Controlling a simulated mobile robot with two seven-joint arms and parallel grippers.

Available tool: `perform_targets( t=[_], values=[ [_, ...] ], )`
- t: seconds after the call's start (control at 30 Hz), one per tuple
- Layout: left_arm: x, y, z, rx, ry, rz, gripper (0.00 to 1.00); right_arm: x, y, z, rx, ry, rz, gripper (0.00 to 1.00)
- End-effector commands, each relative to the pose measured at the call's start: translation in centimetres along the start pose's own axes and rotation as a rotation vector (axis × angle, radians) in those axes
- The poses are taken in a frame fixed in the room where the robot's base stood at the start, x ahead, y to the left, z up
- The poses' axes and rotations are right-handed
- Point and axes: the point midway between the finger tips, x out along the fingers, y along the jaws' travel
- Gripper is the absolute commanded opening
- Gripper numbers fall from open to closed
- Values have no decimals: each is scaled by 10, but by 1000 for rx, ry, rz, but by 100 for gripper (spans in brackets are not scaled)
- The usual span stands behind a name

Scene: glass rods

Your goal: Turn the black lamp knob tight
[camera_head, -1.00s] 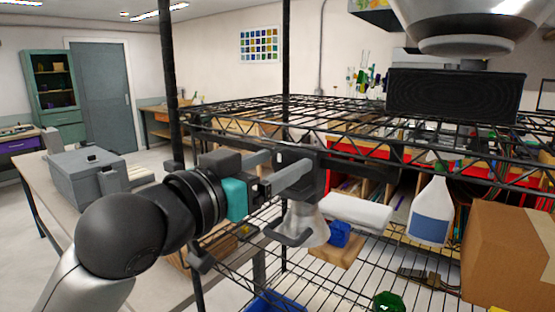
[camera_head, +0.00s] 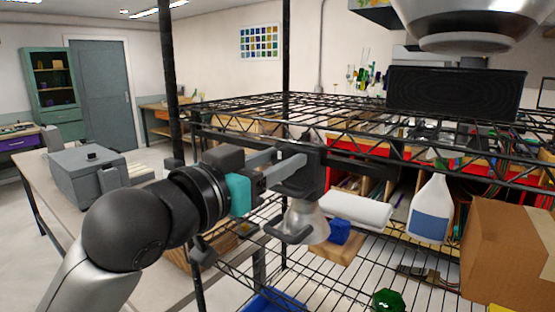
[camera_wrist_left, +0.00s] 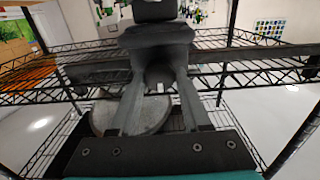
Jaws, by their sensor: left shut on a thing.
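The lamp hangs at the near left edge of the wire rack, with a black clamp body (camera_head: 312,168) and a grey metal shade (camera_head: 307,222) below it. My left gripper (camera_head: 288,162) reaches in from the left, its two grey fingers shut at the clamp body. In the left wrist view the fingers (camera_wrist_left: 160,62) run up to the black clamp body (camera_wrist_left: 158,38), with the dark knob (camera_wrist_left: 158,74) between them. The knob is mostly hidden by the fingers in the head view. The shade (camera_wrist_left: 130,114) shows below the fingers.
The upper wire shelf (camera_head: 350,117) crosses close above the gripper. A black rack post (camera_head: 172,90) stands left of it. A white roll (camera_head: 357,210), blue block (camera_head: 340,231), spray bottle (camera_head: 430,208) and cardboard box (camera_head: 510,252) sit right on the lower shelf.

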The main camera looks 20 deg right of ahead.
Motion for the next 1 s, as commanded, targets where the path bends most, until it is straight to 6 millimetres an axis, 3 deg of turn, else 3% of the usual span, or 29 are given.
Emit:
perform_targets(
  t=[0.47, 1.0],
  values=[
    [0, 0, -1, 48, 0, -1, 0, -4, 0, 0, 0, 0, 0, 29],
    [0, 1, -3, 474, -1, -2, 0, -35, 0, -3, 0, 0, 0, 29]
  ],
)
